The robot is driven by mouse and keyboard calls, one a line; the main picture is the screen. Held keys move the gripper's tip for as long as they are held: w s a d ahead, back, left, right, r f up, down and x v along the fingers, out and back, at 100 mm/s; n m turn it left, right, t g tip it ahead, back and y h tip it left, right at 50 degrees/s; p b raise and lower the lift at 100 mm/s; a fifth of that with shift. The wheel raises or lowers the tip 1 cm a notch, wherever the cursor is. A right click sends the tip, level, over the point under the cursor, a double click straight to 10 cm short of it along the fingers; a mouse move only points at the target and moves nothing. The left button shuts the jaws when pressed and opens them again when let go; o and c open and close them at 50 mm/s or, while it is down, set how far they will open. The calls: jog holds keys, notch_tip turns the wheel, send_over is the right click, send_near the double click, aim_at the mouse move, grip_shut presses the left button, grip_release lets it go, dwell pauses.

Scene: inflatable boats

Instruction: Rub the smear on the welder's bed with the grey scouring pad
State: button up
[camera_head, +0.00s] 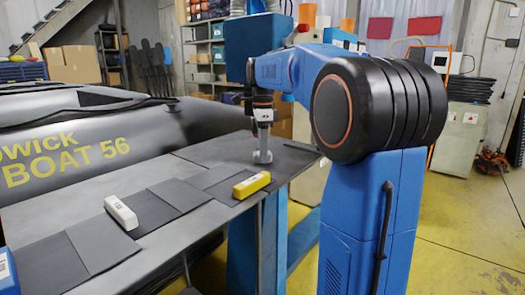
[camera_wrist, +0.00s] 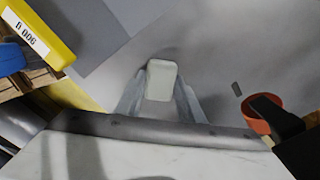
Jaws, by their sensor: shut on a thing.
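My gripper (camera_head: 262,152) points down over the grey bed (camera_head: 222,153) at the far end of the work surface. In the wrist view, my gripper (camera_wrist: 158,88) is shut on a pale grey rounded block (camera_wrist: 160,68), which looks like the scouring pad. The block is low over the bed (camera_wrist: 205,45); I cannot tell whether it touches. A small dark grey patch (camera_wrist: 237,89) shows to the right of the block; I cannot tell whether it is the smear. In the head view my gripper hides most of the pad.
A yellow labelled block (camera_head: 251,185) lies nearer on the surface, and a white block (camera_head: 121,213) farther left. Dark flat sheets (camera_head: 105,243) lie there. An orange round thing (camera_wrist: 262,113) is right of my gripper. A grey inflatable boat (camera_head: 150,122) stands behind.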

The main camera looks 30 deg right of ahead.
jog(key=shift+f, duration=0.35)
jog(key=shift+d, duration=0.1)
jog(key=shift+w+d, duration=0.25)
jog(key=shift+d, duration=0.3)
jog(key=shift+w+d, duration=0.2)
jog(key=shift+d, duration=0.3)
jog(key=shift+w+d+r, duration=0.15)
jog(key=shift+d+r, duration=0.1)
jog(key=shift+d, duration=0.15)
jog(key=shift+f, duration=0.1)
jog(key=shift+a+f, duration=0.1)
jog(key=shift+a, duration=0.05)
jog(key=shift+s+a+f, duration=0.25)
jog(key=shift+s+a, duration=0.05)
jog(key=shift+a, duration=0.15)
jog(key=shift+c, duration=0.2)
jog(key=shift+s+a+f, duration=0.1)
jog(key=shift+s+a, duration=0.2)
jog(key=shift+a, duration=0.6)
